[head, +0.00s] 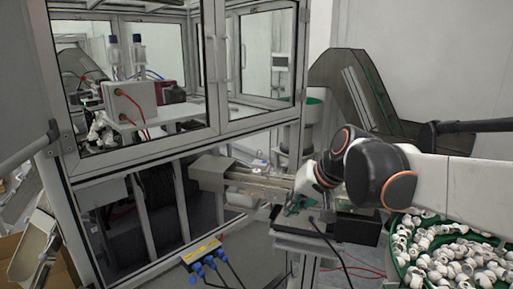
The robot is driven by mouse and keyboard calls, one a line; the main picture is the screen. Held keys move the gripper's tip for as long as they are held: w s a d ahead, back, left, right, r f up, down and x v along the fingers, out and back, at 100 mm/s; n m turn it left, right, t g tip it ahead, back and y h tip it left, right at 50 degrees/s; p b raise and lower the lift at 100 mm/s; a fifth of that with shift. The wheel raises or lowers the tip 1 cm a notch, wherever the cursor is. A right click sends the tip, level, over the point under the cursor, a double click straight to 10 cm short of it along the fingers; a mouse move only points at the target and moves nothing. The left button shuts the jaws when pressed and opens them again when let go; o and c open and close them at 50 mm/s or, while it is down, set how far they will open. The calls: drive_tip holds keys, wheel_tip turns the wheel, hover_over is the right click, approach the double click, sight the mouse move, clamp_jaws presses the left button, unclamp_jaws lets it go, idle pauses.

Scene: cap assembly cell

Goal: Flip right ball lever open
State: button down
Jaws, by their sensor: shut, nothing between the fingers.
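My arm reaches in from the right. My gripper (293,208) is small and dark at its end, low over the right end of the metal rail mechanism (262,181). It is shut, with nothing seen held in it. Its fingertips blend into dark and greenish parts there, so I cannot tell whether it touches anything. I cannot make out the right ball lever; it may be hidden by my arm and gripper or too small to see.
A glazed machine cabinet (180,153) stands left and behind. A yellow block with blue plugs (203,250) sits low in front. A green-rimmed bowl of white caps (455,258) stands lower right, below my arm. A dark conveyor hopper (350,85) rises behind.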

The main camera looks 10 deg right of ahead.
drive_tip(key=w+d+r+m+y+p, duration=0.1)
drive_tip(key=w+d+p, duration=0.1)
drive_tip(key=w, duration=0.7)
drive_tip(key=w+d+r+m+y+p, duration=0.1)
drive_tip(key=w+d+y+p, duration=0.1)
drive_tip(key=w, duration=0.7)
drive_tip(key=w+d+r+m+t+y+p, duration=0.1)
drive_tip(key=w+p, duration=0.3)
drive_tip(key=w, duration=0.5)
drive_tip(key=shift+w+d+r+y, duration=0.35)
drive_tip(key=shift+d+r+y, duration=0.1)
drive_tip(key=shift+y, duration=0.15)
drive_tip(key=w+d+f+m+t+y+p, duration=0.1)
drive_tip(key=w+d+f+y+p, duration=0.1)
drive_tip(key=w, duration=0.4)
drive_tip(key=shift+w+d+f+p, duration=0.4)
drive_tip(key=shift+d+f+p, duration=0.2)
drive_tip(key=shift+d, duration=0.6)
drive_tip(key=b+x, duration=0.1)
drive_tip(key=x, duration=0.9)
drive_tip(key=shift+a+r, duration=0.15)
drive_tip(key=shift+r, duration=0.05)
drive_tip(key=shift+a+r+h, duration=0.1)
drive_tip(key=shift+r+h, duration=0.05)
drive_tip(key=shift+h, duration=0.15)
